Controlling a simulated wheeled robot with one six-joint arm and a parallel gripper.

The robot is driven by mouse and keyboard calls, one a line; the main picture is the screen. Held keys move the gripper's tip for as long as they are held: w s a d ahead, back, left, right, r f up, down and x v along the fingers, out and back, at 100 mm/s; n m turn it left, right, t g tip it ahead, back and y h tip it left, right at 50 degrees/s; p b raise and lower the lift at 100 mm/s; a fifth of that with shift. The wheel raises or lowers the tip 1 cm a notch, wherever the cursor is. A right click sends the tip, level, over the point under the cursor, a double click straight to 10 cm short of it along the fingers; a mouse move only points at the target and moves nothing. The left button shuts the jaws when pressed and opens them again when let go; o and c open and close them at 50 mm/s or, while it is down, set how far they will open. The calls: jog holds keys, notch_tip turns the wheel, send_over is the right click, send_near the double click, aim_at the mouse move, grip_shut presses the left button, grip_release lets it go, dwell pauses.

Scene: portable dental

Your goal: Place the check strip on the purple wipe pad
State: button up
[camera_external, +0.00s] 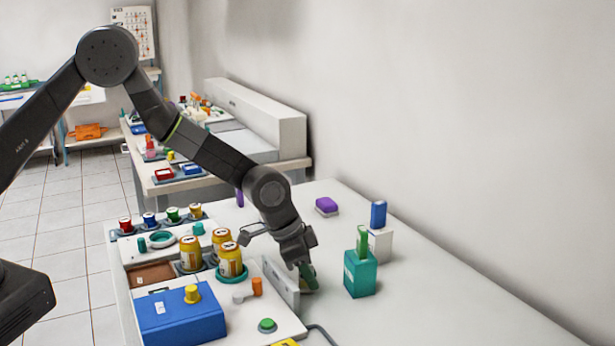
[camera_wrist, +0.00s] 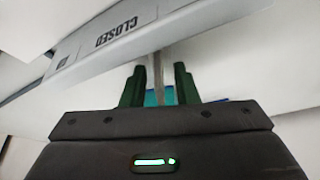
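The purple wipe pad (camera_external: 327,205) lies on the white table toward the back, beyond my gripper (camera_external: 307,278). My gripper points down beside a pale upright panel (camera_external: 281,284), low over the table. In the wrist view its two dark green fingers (camera_wrist: 159,88) stand apart. A thin grey-brown strip (camera_wrist: 158,72) shows between them, with teal at its lower end; I see no finger closed on it. I cannot tell whether this is the check strip. The wipe pad is not visible in the wrist view.
A teal box (camera_external: 360,275) with a green piece upright in it stands right of my gripper. Behind it is a white block (camera_external: 380,246) with a blue piece on top. Yellow jars (camera_external: 230,260) and a blue box (camera_external: 180,315) stand left. The table's right side is clear.

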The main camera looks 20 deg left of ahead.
jog(key=b+v, duration=0.2)
jog(key=v, duration=0.9)
jog(key=shift+o, duration=0.4)
jog(key=shift+s+a+r, duration=0.1)
jog(key=shift+a+r, duration=0.1)
jog(key=shift+r, duration=0.25)
jog(key=o, duration=0.5)
jog(key=shift+a+r, duration=0.1)
jog(key=shift+r, duration=0.05)
